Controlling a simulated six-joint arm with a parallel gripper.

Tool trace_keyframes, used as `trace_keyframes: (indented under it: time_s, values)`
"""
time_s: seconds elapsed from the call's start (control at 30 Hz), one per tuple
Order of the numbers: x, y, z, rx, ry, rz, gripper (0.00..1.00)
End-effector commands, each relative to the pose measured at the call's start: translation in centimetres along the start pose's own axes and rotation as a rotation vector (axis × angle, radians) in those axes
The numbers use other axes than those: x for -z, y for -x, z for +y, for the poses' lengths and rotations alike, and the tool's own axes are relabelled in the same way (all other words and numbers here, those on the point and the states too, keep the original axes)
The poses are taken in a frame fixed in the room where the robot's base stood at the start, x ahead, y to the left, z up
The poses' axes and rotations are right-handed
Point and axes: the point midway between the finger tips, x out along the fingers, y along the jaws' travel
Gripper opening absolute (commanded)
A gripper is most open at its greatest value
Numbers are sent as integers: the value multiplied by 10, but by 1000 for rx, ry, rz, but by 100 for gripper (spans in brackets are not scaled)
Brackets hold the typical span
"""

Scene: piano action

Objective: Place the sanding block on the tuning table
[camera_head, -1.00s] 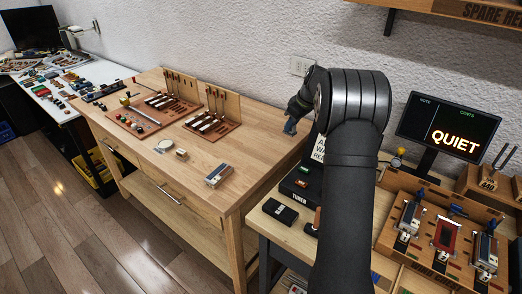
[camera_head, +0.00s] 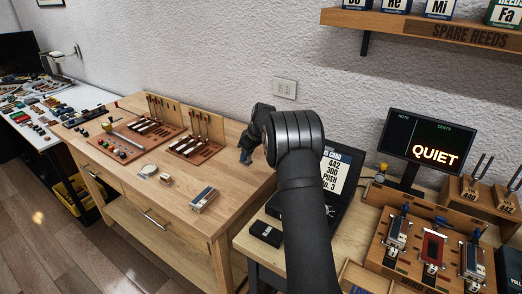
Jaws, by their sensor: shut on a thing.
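My gripper (camera_head: 246,155) is small and partly hidden by my arm, above the right end of the wooden workbench. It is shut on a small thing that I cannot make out. I cannot tell the sanding block for certain. A small pale block with a dark top (camera_head: 165,179) and a larger grey-topped block (camera_head: 204,200) lie on the workbench (camera_head: 225,180), apart from my gripper. The tuning table (camera_head: 248,246) is the lower wooden table at the right; my arm covers part of it.
The tuning table carries a black labelled box (camera_head: 266,233), an open black case with a card (camera_head: 341,175), a screen reading QUIET (camera_head: 432,138) and a wooden rack with several reed units (camera_head: 412,262). Two tool boards (camera_head: 195,146) stand at the workbench's back. A shelf (camera_head: 430,22) hangs above.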

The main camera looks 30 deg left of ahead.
Motion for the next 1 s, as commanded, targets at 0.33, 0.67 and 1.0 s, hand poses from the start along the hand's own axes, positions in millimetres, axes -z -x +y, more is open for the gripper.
trace_keyframes:
  time_s: [0.33,0.67,1.0]
  values:
    - [-12,-35,0,-2,-3,-1,0]
    - [-13,-36,0,-2,-2,0,0]
    - [-14,-39,0,-2,-2,-1,45]
